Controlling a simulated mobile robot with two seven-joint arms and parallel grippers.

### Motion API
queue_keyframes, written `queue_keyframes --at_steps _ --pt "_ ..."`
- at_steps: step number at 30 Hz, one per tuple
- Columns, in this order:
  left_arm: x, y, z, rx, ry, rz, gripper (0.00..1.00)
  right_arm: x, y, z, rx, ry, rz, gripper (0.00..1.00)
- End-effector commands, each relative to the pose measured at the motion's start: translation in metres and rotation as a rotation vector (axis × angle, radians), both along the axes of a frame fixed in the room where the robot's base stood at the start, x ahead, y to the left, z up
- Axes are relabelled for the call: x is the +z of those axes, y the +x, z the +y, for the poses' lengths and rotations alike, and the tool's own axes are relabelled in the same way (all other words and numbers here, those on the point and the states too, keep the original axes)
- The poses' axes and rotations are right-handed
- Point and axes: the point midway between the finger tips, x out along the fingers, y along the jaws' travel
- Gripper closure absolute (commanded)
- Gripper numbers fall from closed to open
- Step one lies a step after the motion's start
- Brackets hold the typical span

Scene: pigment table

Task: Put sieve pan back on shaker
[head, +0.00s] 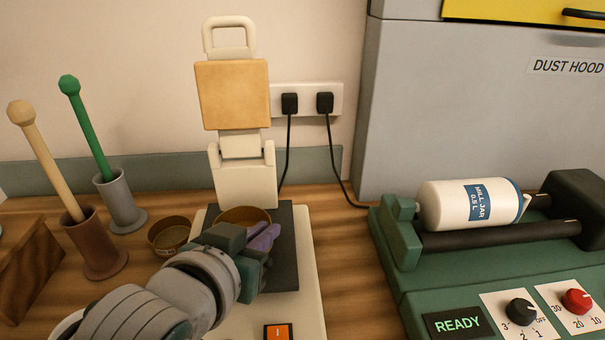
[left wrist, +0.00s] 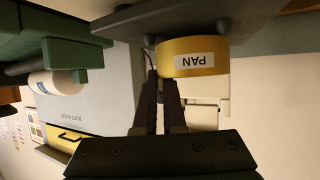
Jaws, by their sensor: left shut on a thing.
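The yellow-brown sieve pan (head: 240,214), with a white PAN label in the left wrist view (left wrist: 190,57), sits at or just over the dark plate (head: 284,250) of the cream shaker (head: 308,300). In the wrist view, which is upside down, the pan's flat end meets the dark plate, and I see no clear gap. My left gripper (head: 264,236), with purple fingers, reaches in from the front left and is shut on the pan's wall. The fingers also show in the wrist view (left wrist: 158,85). My gripper hides the pan's front in the head view. My right gripper is out of view.
A round brown dish (head: 170,236) stands left of the shaker. The shaker's upright (head: 243,180) carries a raised tan panel (head: 233,95). Two pestles in holders (head: 96,245) (head: 121,205) stand left. A green jar mill (head: 440,290) stands right. Bare wood lies between shaker and mill.

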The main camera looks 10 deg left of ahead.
Motion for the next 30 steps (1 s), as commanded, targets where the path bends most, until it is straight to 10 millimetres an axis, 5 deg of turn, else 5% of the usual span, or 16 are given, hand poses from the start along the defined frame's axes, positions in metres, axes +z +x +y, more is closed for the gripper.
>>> queue_keyframes --at_steps 13,17,30 --pt "-0.01 0.0 0.0 0.0 0.0 -0.002 1.0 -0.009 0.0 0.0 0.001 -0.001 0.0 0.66" --pt "-0.009 0.0 0.0 0.0 0.0 -0.002 0.8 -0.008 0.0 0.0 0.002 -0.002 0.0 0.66" --pt "0.0 -0.012 0.001 0.0 -0.001 0.003 0.8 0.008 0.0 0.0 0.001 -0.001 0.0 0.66"
